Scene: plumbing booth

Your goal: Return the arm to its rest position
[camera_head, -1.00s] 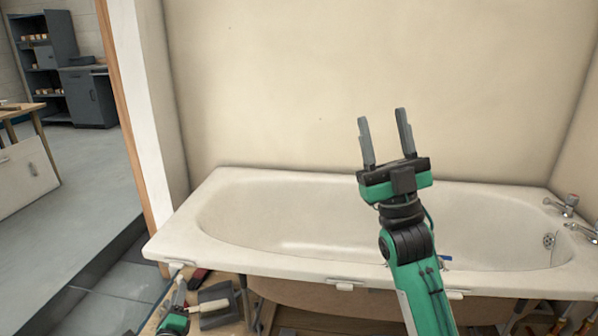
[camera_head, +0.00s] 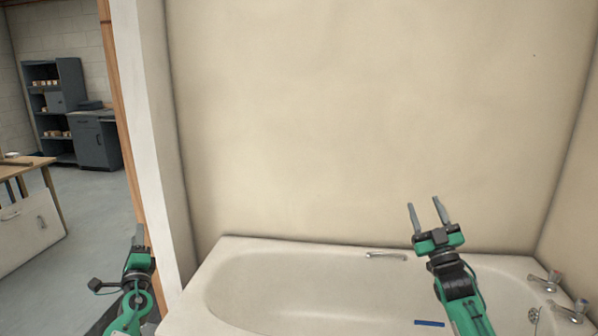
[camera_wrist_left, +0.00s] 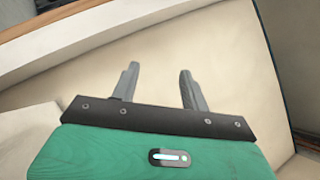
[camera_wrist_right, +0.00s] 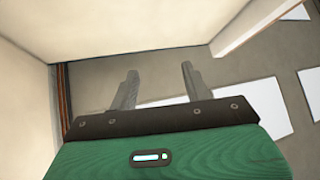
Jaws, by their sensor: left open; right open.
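My right gripper (camera_head: 428,216) is raised in front of the wall above the bathtub, fingers pointing up. It is open and empty; its parted fingers also show in the right wrist view (camera_wrist_right: 158,85). My left gripper (camera_head: 139,236) is at the lower left, beside the white wall edge, also pointing up. In the left wrist view its fingers (camera_wrist_left: 157,85) are apart with nothing between them.
The white bathtub (camera_head: 225,262) fills the lower middle, with taps (camera_head: 560,295) at its right end and a blue strip (camera_head: 429,323) inside. A white partition edge (camera_head: 150,130) stands left. Beyond are a shelf unit (camera_head: 58,88) and a wooden table (camera_head: 25,165).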

